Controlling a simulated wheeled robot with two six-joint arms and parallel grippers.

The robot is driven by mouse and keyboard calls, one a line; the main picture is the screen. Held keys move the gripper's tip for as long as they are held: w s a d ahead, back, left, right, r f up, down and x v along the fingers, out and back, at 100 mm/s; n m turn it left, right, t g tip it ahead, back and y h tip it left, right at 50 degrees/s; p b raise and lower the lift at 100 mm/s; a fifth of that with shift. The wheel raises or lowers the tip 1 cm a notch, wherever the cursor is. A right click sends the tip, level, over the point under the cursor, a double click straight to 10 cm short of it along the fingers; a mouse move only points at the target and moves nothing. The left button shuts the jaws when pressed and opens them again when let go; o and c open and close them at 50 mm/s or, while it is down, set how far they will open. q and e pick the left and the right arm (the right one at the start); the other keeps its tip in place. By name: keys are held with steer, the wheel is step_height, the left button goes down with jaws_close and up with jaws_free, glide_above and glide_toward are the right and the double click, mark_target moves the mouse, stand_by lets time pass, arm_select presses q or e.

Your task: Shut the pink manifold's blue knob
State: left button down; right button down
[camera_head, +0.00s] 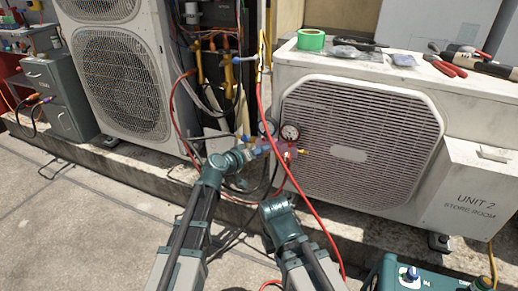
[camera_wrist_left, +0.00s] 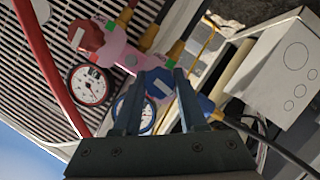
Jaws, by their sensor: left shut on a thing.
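In the left wrist view the manifold (camera_wrist_left: 121,50) carries a red knob (camera_wrist_left: 84,38), a red gauge (camera_wrist_left: 90,86) and a blue gauge (camera_wrist_left: 148,117).
A red hose (camera_head: 272,130) loops down past the manifold, near my arms. The right condenser (camera_head: 462,190) stands close behind; tape (camera_head: 311,40) and pliers (camera_head: 445,65) lie on top. A teal machine (camera_head: 425,278) stands at the lower right. Open concrete lies left.

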arm_select(q)
steer(key=m+y+p, duration=0.1)
steer(key=m, duration=0.1)
steer(key=shift+m+y, duration=0.4)
steer(key=shift+s+d+m+t+y, duration=0.1)
steer(key=shift+m+t+y, duration=0.5)
steer(key=shift+m, duration=0.6)
steer(key=shift+d+f+m+t+y, duration=0.1)
steer(key=shift+m+t+y, duration=0.2)
steer(key=shift+m+y, duration=0.8)
steer(key=m+t+y+b, duration=0.1)
steer(key=m+b, duration=0.1)
steer(key=m, duration=0.1)
steer(key=shift+y, duration=0.3)
steer(key=shift+m, duration=0.4)
steer(key=shift+c, duration=2.3)
jaws_free()
